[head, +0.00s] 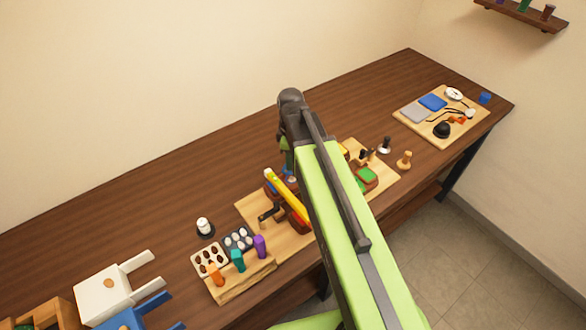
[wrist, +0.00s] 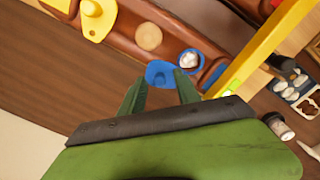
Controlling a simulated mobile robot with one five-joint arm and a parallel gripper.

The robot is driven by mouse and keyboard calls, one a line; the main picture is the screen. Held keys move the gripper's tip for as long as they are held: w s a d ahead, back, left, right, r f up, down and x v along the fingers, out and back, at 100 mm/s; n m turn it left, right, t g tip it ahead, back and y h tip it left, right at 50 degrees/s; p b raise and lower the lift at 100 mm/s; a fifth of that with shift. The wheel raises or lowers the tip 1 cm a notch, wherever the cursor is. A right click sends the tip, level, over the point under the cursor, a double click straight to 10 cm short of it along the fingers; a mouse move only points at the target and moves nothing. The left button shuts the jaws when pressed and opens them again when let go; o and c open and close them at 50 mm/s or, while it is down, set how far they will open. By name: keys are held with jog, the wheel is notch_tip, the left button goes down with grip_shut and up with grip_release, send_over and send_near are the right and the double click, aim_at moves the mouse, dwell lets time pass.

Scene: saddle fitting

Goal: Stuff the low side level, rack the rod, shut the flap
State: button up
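A brown saddle piece (wrist: 208,45) lies across the upper wrist view. A blue-rimmed opening in it holds white stuffing (wrist: 188,60); a round tan disc (wrist: 148,37) lies to its left. A blue flap (wrist: 160,74) sticks out from the near edge, and a yellow flap (wrist: 97,18) lies at upper left. A yellow bar (wrist: 258,52) lies slanted across the saddle; it also shows in the head view (head: 284,193). My gripper (wrist: 160,86) is open, its green fingers apart on either side of the blue flap; contact cannot be told. My arm hides much of the saddle in the head view. I cannot identify the rod.
Left on the bench are a white tray (head: 203,252) and dark tray (head: 238,232) with oval pieces, a block with orange, teal and purple pegs (head: 245,283), and a black-and-white pot (head: 204,227). Small stamps (head: 404,160) stand right. The back of the bench (head: 190,180) is clear.

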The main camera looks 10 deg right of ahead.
jog(key=shift+f, duration=0.25)
grip_shut()
jog(key=shift+d+m, duration=0.1)
jog(key=shift+m, duration=0.2)
jog(key=m, duration=0.2)
jog(key=s+m, duration=0.1)
jog(key=m, duration=0.1)
jog(key=shift+s+d, duration=0.15)
jog(key=shift+d, duration=0.05)
jog(key=m, duration=0.2)
jog(key=s+m, duration=0.1)
jog(key=m, duration=0.2)
jog(key=shift+s, duration=0.1)
jog(key=m, duration=0.1)
jog(key=s+m, duration=0.1)
jog(key=m, duration=0.3)
jog(key=shift+s+a+g, duration=0.2)
jog(key=shift+a+g, duration=0.1)
jog(key=shift+g, duration=0.1)
jog(key=m, duration=0.2)
jog(key=a+m, duration=0.1)
jog(key=m, duration=0.1)
jog(key=s+m, duration=0.1)
jog(key=m, duration=0.1)
jog(key=shift+a, duration=0.15)
jog(key=shift+m, duration=0.3)
